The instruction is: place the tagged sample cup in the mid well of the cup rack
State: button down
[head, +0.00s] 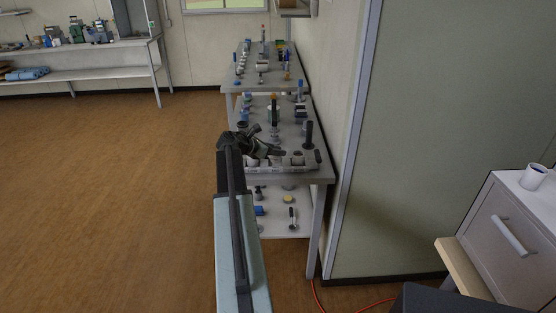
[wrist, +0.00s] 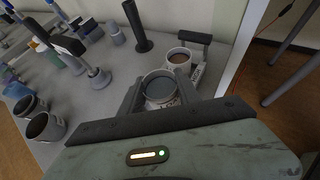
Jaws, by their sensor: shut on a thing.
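My gripper (wrist: 162,88) is shut on a pale sample cup (wrist: 158,86) with a grey filling; marks show on its side below the rim, though the tag itself is not clear. The cup looks upright between the jaws. The cup rack (head: 316,160) lies along the near edge of the bench in the head view, under and beside my gripper (head: 278,154). In the wrist view a second cup (wrist: 179,57) with brown filling stands just beyond the held one, by a dark handle (wrist: 194,37). My gripper hides the wells, so I cannot tell whether the held cup is inside one.
Two dark-filled cups (wrist: 44,127) stand at the left in the wrist view. A black post on a round base (wrist: 138,28) and a stand (wrist: 98,76) rise behind. The wall panel (head: 440,130) is close on the bench's right. Floor (head: 120,190) is free at left.

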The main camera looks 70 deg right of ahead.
jog(key=shift+w+d, duration=0.25)
jog(key=shift+d, duration=0.3)
jog(key=shift+w+d, duration=0.1)
jog(key=shift+d, duration=0.15)
jog(key=shift+w+d+f+b, duration=0.1)
jog(key=shift+d+f+b, duration=0.05)
jog(key=shift+f+b, duration=0.2)
notch_tip(320, 180, down, 3)
jog(key=b, duration=0.3)
jog(key=shift+f, duration=0.15)
jog(key=c, duration=0.9)
grip_release()
jog(key=shift+o, duration=0.2)
